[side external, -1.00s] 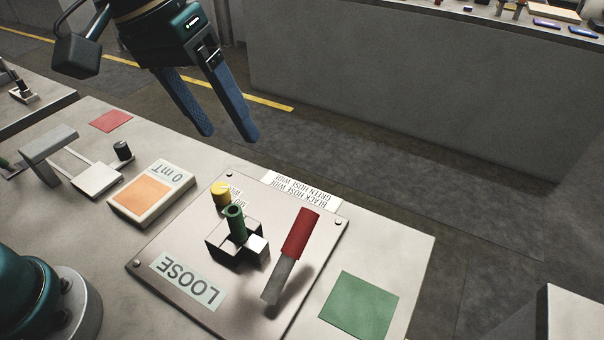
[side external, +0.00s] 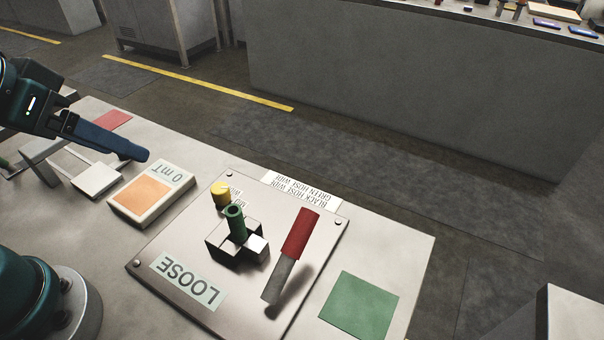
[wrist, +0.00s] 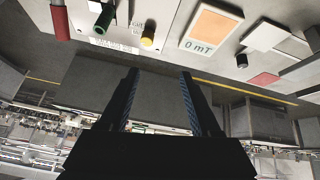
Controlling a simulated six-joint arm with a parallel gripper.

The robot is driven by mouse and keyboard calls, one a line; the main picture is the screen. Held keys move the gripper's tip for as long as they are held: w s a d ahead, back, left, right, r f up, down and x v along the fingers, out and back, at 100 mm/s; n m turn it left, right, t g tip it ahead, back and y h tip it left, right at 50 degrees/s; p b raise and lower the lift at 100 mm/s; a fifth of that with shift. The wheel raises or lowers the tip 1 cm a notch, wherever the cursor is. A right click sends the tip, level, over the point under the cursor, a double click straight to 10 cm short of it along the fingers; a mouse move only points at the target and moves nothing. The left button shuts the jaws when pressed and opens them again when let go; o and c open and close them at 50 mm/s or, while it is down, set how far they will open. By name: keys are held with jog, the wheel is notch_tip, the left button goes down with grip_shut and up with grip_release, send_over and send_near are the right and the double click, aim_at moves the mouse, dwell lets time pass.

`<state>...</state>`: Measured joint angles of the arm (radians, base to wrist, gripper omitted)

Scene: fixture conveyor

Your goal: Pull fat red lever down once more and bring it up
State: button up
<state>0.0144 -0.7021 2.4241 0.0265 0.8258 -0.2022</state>
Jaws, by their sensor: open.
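The fat red lever (side external: 301,232) stands on the metal plate (side external: 205,300), its grey shaft at the near end and its red grip slanting up toward the far edge. Part of its red grip shows at the top left of the wrist view (wrist: 60,20). My gripper (side external: 137,156) is at the left in the side view, well away from the lever, over the display box's far left side. Its two blue fingers (wrist: 158,74) are apart and empty in the wrist view. One finger largely hides the other in the side view.
A green tube (side external: 235,224) in a block and a yellow knob (side external: 220,194) stand left of the lever. A "LOOSE" label (side external: 187,280) lies near. A box reading "0 mT" (side external: 150,193) sits left of the plate. A green square (side external: 360,305) lies right.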

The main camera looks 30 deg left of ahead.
jog(key=w+d+r+h, duration=0.1)
jog(key=w+d, duration=0.3)
jog(key=w, duration=0.2)
jog(key=g+h, duration=0.1)
send_over(297, 228)
jog(key=w+a, duration=0.1)
jog(key=a, duration=0.5)
notch_tip(297, 228, down, 4)
jog(key=d+f+m, duration=0.1)
jog(key=s+d+f+g, duration=0.1)
jog(key=d+f, duration=0.1)
jog(key=s+d+f+m, duration=0.1)
jog(key=d+f, duration=0.1)
jog(key=shift+s+d+f+m+g, duration=0.1)
jog(key=shift+s+d+m+g, duration=0.1)
jog(key=shift+m+g, duration=0.1)
jog(key=shift+h, duration=0.3)
jog(key=shift+x, duration=2.4)
grip_shut()
